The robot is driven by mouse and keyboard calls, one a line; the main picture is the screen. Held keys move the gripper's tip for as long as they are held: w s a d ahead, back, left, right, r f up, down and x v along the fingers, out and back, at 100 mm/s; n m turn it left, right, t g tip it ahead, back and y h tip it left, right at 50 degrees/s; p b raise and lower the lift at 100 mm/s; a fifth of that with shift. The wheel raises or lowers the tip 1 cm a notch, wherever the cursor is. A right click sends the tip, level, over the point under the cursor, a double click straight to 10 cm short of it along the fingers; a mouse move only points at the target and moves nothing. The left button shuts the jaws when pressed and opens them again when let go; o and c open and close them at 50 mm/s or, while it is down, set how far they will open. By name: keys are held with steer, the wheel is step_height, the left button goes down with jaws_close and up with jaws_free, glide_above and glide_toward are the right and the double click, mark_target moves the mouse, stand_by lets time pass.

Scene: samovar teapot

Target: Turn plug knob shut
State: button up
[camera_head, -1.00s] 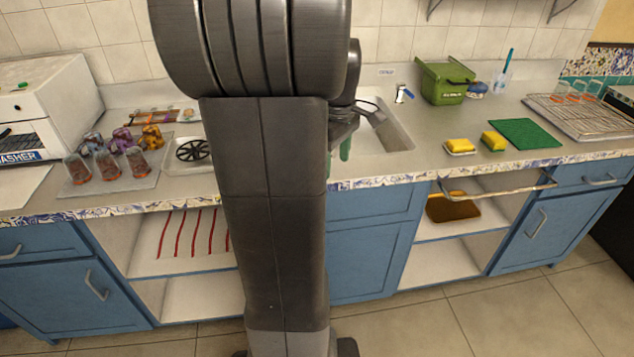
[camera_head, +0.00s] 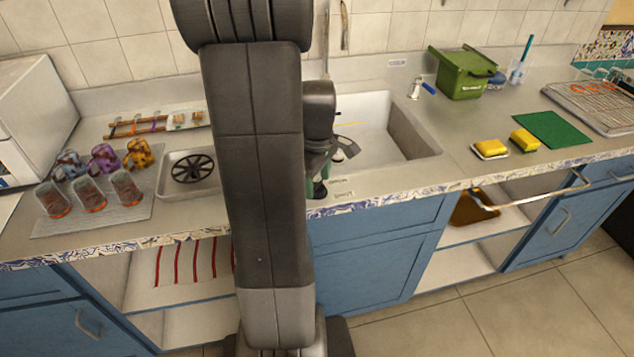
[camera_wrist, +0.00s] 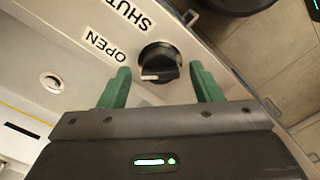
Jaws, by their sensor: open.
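The plug knob (camera_wrist: 160,62) is a round black knob with a white pointer mark, set on the pale sink rim in the wrist view. The white mark points toward the lower left of that picture. The word OPEN (camera_wrist: 105,46) is printed beside the knob, and SHUT (camera_wrist: 132,14) stands farther up. My gripper (camera_wrist: 160,67) is open, with one green finger on each side of the knob. I cannot tell whether the fingers touch it. In the head view my gripper (camera_head: 321,180) is low at the sink's front rim, partly hidden by my arm.
The sink basin (camera_head: 412,135) lies behind the rim, with a blue-handled tap (camera_head: 416,89) at its back. Yellow sponges (camera_head: 490,149) and a green mat (camera_head: 553,130) lie to the right. Glasses (camera_head: 127,187) and patterned mugs (camera_head: 139,153) stand at left.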

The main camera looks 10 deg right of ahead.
steer(key=shift+f, duration=0.45)
steer(key=shift+c, duration=0.2)
steer(key=c, duration=1)
steer(key=shift+o, duration=0.2)
